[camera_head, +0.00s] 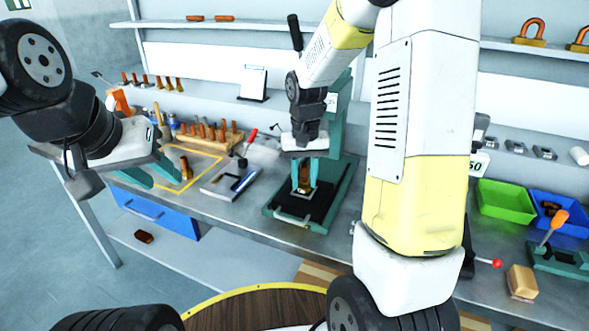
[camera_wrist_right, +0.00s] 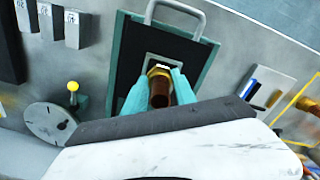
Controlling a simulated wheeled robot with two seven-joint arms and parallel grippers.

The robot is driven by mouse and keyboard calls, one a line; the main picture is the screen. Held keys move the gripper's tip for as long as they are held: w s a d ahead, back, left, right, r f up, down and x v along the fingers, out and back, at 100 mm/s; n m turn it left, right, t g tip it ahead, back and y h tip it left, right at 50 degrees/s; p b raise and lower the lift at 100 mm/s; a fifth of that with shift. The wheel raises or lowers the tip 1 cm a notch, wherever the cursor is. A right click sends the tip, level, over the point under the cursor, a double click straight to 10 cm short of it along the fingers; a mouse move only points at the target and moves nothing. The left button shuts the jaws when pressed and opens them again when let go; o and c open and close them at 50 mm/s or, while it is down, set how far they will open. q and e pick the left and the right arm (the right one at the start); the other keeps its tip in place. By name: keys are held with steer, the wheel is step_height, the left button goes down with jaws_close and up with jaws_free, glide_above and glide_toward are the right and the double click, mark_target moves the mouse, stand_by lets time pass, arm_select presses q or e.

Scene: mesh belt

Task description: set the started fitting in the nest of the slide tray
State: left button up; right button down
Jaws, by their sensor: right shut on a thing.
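The started fitting, brown with a brass-coloured collar (camera_head: 304,178), is between the teal fingers of my right gripper (camera_head: 304,186); the wrist view also shows the fitting (camera_wrist_right: 160,90). My right gripper (camera_wrist_right: 160,92) is shut on it, over the black slide tray (camera_head: 277,207) with its teal edge. The tray (camera_wrist_right: 134,62) shows a pale square nest (camera_wrist_right: 163,62) just beyond the fitting in the wrist view. The fingers hide whether the fitting's lower end touches the nest. My left gripper (camera_head: 150,175) is open and empty, its fingers apart near the yellow outlined square (camera_head: 205,160).
A green press frame (camera_head: 345,165) stands behind the tray. A brown piece (camera_head: 186,168) stands by the yellow outline. A grey holder (camera_head: 222,187) lies left of the tray. Green (camera_head: 505,200) and blue (camera_head: 562,222) bins stand at the right.

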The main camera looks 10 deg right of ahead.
steer(key=shift+f, duration=0.25)
steer(key=c, duration=1)
jaws_free()
steer(key=shift+f, duration=0.1)
step_height(320, 180, up, 12)
steer(key=shift+f, duration=0.25)
steer(key=shift+s+r, duration=0.2)
steer(key=shift+r, duration=0.4)
steer(key=s+r+t, duration=0.1)
steer(key=s+t, duration=0.1)
steer(key=s, duration=0.3)
steer(key=s+r+n+t+y, duration=0.1)
steer(key=s+r+t, duration=0.1)
steer(key=s, duration=0.4)
steer(key=s+r+t+y, duration=0.1)
steer(key=s+r+t, duration=0.1)
steer(key=s, duration=0.4)
steer(key=shift+s+a, duration=0.15)
